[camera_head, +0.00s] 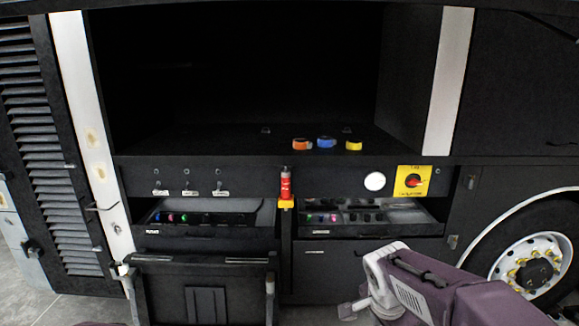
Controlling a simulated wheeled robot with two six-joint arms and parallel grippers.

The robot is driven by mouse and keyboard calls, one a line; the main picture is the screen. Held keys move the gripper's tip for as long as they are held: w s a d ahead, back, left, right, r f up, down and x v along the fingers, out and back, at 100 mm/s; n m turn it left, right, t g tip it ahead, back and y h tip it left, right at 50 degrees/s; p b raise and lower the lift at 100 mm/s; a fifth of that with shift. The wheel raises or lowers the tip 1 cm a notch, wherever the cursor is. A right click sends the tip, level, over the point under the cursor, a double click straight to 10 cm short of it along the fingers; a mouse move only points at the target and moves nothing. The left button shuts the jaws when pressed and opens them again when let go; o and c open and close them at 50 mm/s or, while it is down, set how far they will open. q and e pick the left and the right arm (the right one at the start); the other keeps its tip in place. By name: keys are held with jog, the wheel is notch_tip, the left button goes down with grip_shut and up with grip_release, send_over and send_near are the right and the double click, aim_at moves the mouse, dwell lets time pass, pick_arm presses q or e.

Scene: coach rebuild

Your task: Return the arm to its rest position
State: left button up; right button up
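My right arm comes in from the lower right, with purple links and a pale grey wrist. My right gripper (349,310) is at most partly in view, as a small pale piece below the wrist near the bottom edge. It is low in front of the dark lower panel, apart from the drawers. Its fingers are not clear, and I see nothing held there. My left gripper is not in view.
Two open drawers (211,230) (371,230) hold small coloured items. A red cylinder (286,184) stands between the drawers. A wheel (530,262) is at right.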

jog(key=s+a+f+n+g+y, duration=0.1)
jog(key=s+a+f+n+y, duration=0.1)
jog(key=s+f+n, duration=0.9)
notch_tip(320, 180, down, 3)
jog(key=shift+s+a+r+n+g+y, duration=0.2)
jog(key=shift+a+n+g+y, duration=0.15)
jog(key=shift+n, duration=0.45)
